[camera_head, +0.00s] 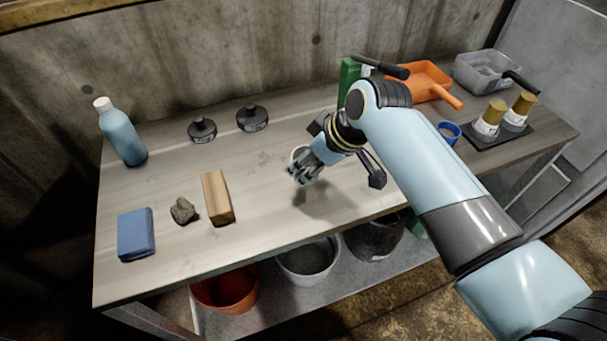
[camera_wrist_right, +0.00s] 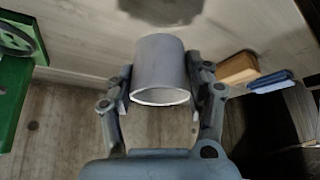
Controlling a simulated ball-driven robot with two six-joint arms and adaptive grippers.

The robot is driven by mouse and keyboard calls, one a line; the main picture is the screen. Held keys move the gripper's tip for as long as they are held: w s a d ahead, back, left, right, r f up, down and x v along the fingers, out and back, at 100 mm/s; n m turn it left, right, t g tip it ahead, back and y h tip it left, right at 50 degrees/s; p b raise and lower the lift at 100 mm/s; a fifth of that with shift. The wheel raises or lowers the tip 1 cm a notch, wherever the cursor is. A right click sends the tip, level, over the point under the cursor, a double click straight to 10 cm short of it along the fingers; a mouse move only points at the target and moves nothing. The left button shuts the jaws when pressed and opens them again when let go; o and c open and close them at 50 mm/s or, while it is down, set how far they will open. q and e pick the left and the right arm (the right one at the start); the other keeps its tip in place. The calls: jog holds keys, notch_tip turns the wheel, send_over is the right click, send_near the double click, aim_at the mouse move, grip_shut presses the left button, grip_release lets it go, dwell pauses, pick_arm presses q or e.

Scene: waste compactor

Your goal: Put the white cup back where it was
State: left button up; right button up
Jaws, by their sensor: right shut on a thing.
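The white cup (camera_wrist_right: 161,68) is between the two fingers of my right gripper (camera_wrist_right: 161,95), which is shut on it in the right wrist view. In the head view my right gripper (camera_head: 303,172) is over the middle of the table (camera_head: 270,205), and only a small pale part of the cup (camera_head: 298,153) shows behind the fingers. A dark shadow lies on the table below the gripper. I cannot tell exactly how high the cup is above the table. My left gripper is not in view.
A blue bottle (camera_head: 122,137), black weights (camera_head: 252,118), a wooden block (camera_head: 217,197), a rock (camera_head: 184,211) and a blue sponge (camera_head: 136,234) stand left. An orange dustpan (camera_head: 428,82), grey bin (camera_head: 484,73) and blue cup (camera_head: 450,131) are right. Buckets (camera_head: 308,263) stand below.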

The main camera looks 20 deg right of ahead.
jog(key=shift+a+f, duration=0.25)
jog(key=shift+a, duration=0.1)
jog(key=shift+f, duration=0.3)
notch_tip(320, 180, down, 3)
jog(key=shift+f, duration=0.2)
jog(key=shift+f, duration=0.15)
jog(key=o, duration=1.3)
jog(key=shift+o, duration=0.2)
